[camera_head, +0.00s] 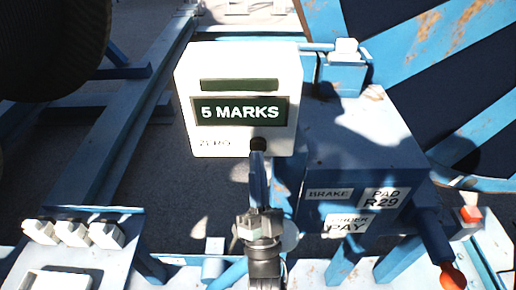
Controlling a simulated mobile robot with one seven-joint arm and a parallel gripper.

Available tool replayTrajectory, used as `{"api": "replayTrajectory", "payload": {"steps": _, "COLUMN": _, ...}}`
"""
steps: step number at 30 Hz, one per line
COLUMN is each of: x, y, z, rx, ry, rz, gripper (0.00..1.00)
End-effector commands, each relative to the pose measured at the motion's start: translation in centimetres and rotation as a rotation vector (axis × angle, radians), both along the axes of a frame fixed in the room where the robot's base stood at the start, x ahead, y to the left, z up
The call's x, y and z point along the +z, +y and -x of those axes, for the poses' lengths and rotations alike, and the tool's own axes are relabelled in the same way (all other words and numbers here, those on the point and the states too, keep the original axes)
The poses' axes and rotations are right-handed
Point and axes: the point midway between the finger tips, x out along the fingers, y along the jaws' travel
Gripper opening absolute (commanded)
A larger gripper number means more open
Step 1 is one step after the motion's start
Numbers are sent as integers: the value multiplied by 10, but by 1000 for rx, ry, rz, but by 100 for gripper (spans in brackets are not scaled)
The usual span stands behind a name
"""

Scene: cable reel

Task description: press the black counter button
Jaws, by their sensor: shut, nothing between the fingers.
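The white counter box (184,90) stands at the upper middle, with a dark display reading "5 MARKS" (240,112) and the word "ZERO" at its lower left. The black counter button (258,144) is a small dark knob at the box's lower edge, right of "ZERO". My gripper (258,156) is shut and empty, pointing up the picture at the button. Its tips are right at the button's lower edge in this view and hide part of it. I cannot tell whether they touch it.
A blue box (350,150) with labels "BRAKE", "PAD R29" and "PAY" stands close on the right. An orange-tipped lever (452,276) and a red button (470,214) are at the lower right. White blocks (72,234) sit at the lower left. A large dark drum (50,45) fills the upper left.

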Motion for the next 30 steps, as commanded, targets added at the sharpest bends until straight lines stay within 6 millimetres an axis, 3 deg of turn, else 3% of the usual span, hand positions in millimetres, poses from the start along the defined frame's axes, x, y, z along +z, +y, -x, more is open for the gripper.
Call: {"api": "replayTrajectory", "payload": {"steps": 30, "x": -1, "y": 0, "z": -9, "rx": 0, "ry": 0, "rz": 0, "gripper": 0}}
